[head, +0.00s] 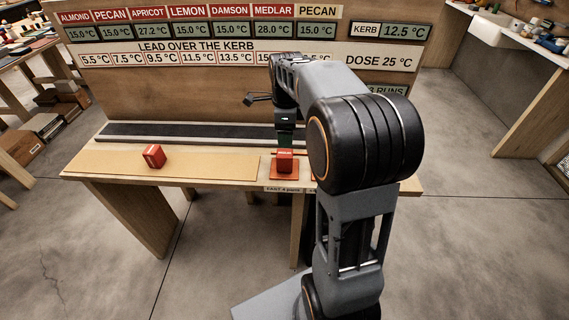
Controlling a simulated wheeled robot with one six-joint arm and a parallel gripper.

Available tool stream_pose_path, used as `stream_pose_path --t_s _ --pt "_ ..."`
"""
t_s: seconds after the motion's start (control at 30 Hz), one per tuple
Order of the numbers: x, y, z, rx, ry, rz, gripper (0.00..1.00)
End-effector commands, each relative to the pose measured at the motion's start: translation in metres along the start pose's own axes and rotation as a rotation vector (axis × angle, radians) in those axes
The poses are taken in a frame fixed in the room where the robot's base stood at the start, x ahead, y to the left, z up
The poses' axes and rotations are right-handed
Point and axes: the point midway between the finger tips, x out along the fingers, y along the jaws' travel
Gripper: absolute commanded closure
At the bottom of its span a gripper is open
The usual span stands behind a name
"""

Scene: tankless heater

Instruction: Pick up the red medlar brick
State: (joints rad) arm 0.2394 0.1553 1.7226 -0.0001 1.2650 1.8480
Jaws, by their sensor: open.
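One red brick (154,156) sits alone on the tan mat at the left of the bench, tilted in angle to the mat's edge. A second red brick (284,161) stands on a red pad (284,174) at the middle of the bench. Marks on both bricks are too small to read, so I cannot tell which is medlar. My gripper (285,145) points down at the second brick, close above or just behind it. It is open; its fingertips are partly hidden, and I cannot tell whether they touch the brick.
The tan mat (200,168) is otherwise clear. A dark strip (190,132) runs along the bench's back, before an upright board (180,76) with temperature plates, including MEDLAR at 28.0 °C. My arm hides the bench's right part, where another red edge shows. Side benches stand left and right.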

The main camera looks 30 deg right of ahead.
Motion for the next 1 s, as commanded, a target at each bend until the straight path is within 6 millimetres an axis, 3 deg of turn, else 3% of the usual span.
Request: stream_pose_path --t_s 0.1,0.3,0.57,0.8,1.0 --pt "0.024 0.001 0.0 0.002 0.001 0.003 0.26" --pt "0.052 0.001 0.001 -0.001 0.001 0.002 0.26" --pt "0.066 0.001 0.001 -0.002 0.0 0.0 0.26" --pt "0.098 0.003 0.003 -0.002 0.0 0.002 0.26" --pt "0.113 0.003 0.003 -0.002 0.0 0.0 0.26"
